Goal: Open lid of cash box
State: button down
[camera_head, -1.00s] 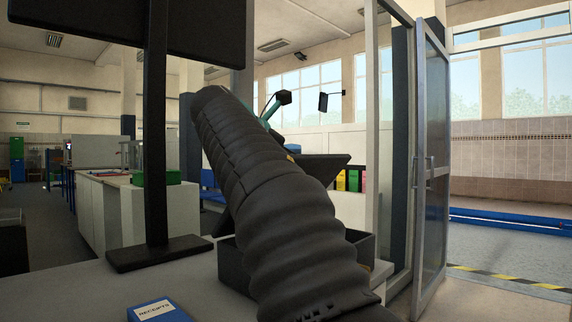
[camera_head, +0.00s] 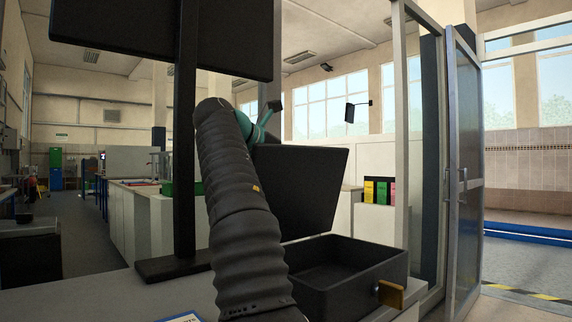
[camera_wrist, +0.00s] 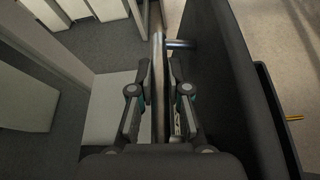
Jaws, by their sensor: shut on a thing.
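The black cash box (camera_head: 350,290) sits at the right end of the counter, its inside visible and dark. Its lid (camera_head: 315,190) stands raised steeply at the back, leaning slightly backward. In the wrist view the lid (camera_wrist: 222,80) is the dark panel to the right of my fingers, with a metal bar handle (camera_wrist: 158,60) joined to it by a short post. My gripper (camera_wrist: 158,88) is shut on that handle, a finger on each side. A brass-coloured latch (camera_head: 390,293) is on the box's front right.
A monitor (camera_head: 160,35) on a black stand (camera_head: 185,150) is left of my arm on the counter (camera_head: 90,295). A blue receipts book (camera_head: 180,318) shows at the bottom edge. A glass door (camera_head: 462,170) stands right of the box. Floor is free at far left.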

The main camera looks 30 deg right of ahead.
dwell(0.4)
jog(key=c, duration=1.1)
grip_release()
jog(key=shift+d, duration=0.1)
jog(key=shift+c, duration=0.2)
jog(key=shift+a+r, duration=0.1)
jog(key=shift+a, duration=0.1)
jog(key=shift+a+r, duration=0.2)
jog(key=shift+a, duration=0.45)
jog(key=s+a, duration=0.2)
jog(key=a, duration=0.9)
jog(key=shift+a, duration=0.2)
